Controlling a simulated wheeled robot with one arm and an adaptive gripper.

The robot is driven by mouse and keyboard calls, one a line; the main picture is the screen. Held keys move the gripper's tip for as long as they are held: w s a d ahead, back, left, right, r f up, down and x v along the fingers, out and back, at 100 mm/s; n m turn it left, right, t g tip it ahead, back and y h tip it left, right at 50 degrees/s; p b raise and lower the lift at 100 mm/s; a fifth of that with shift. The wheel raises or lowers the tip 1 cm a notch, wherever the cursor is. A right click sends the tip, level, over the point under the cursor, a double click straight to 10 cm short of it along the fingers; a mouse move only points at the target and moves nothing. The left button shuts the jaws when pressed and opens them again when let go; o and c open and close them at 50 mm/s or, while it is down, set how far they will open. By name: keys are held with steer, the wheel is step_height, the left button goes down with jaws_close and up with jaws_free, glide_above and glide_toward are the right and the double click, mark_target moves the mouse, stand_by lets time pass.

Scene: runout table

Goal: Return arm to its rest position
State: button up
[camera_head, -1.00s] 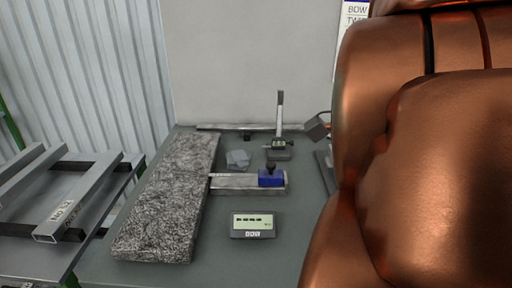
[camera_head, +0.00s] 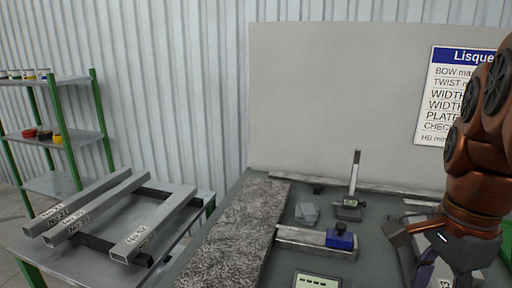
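My gripper (camera_head: 418,268) is at the right, at the end of my copper-coloured arm (camera_head: 475,195). It is over or beside the right part of the grey table. Its dark fingers point left and down, and the lower ends run near the frame's bottom edge. A dark purple patch shows between or behind the fingers; I cannot tell what it is or whether it is held. The gripper is apart from the blue block (camera_head: 341,240) on the metal bar.
Left of my gripper are a speckled granite slab (camera_head: 240,235), a metal bar (camera_head: 300,236), an upright gauge (camera_head: 351,190), a grey block (camera_head: 306,213) and a display box (camera_head: 316,281). A side table (camera_head: 75,266) holds steel tubes. Shelves (camera_head: 60,137) and a wall sign (camera_head: 450,95) stand behind.

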steer(key=s+a+f+n+p, duration=0.2)
steer(key=a+f+n+p, duration=0.1)
steer(key=n, duration=0.5)
steer(key=s+a+f+n+g+p, duration=0.1)
steer(key=s+a+f+n+p, duration=0.2)
steer(key=a+f+n, duration=0.2)
step_height(320, 180, down, 3)
steer(key=n, duration=0.4)
steer(key=shift+s+a+g, duration=0.2)
steer(key=shift+a+g, duration=0.1)
steer(key=shift+a, duration=0.05)
steer(key=shift+s+a+f+n, duration=0.2)
steer(key=shift+s+f+n, duration=0.15)
steer(key=shift+n, duration=0.25)
